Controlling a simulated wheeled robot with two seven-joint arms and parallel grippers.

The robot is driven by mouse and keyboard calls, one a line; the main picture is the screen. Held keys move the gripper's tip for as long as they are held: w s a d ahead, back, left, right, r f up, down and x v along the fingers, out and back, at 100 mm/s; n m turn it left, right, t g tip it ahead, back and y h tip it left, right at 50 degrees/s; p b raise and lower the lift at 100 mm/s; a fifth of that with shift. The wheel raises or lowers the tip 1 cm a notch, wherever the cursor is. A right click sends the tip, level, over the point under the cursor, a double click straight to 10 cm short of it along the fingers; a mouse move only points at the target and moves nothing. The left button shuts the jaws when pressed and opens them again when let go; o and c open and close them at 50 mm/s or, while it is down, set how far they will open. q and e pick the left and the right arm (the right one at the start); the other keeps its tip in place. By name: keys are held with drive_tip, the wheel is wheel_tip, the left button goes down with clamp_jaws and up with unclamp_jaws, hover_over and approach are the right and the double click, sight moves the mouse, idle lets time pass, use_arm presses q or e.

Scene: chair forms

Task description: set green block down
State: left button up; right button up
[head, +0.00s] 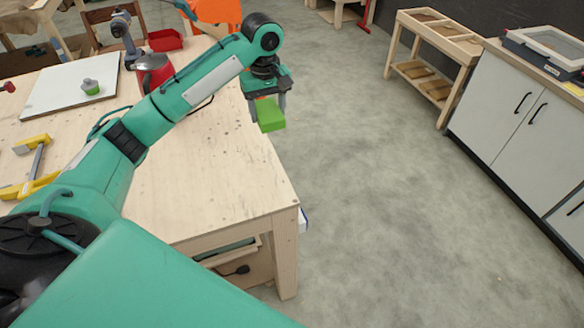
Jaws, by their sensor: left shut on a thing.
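The green block (269,115) is a bright green rectangular piece in the head view, near the upper middle. My left gripper (266,101) is shut on it and holds it pointing downward. In the picture the block overlaps the right edge of the wooden table (225,165), with grey floor behind it. I cannot tell how high the block is above the table's level. My right gripper does not show.
The table's front right area is clear. White cabinets (500,100) stand right.

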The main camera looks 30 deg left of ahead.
use_arm(q)
drive_tip(key=shift+f, duration=0.35)
wheel_tip(320, 180, down, 8)
drive_tip(key=p, duration=0.2)
hover_over(272, 171)
wheel_tip(272, 171, down, 6)
drive_tip(key=shift+f+p, duration=0.25)
drive_tip(key=shift+p, duration=0.1)
drive_tip(key=shift+f, duration=0.3)
wheel_tip(272, 171, down, 4)
drive_tip(key=shift+f+p, duration=0.1)
drive_tip(key=shift+p, duration=0.3)
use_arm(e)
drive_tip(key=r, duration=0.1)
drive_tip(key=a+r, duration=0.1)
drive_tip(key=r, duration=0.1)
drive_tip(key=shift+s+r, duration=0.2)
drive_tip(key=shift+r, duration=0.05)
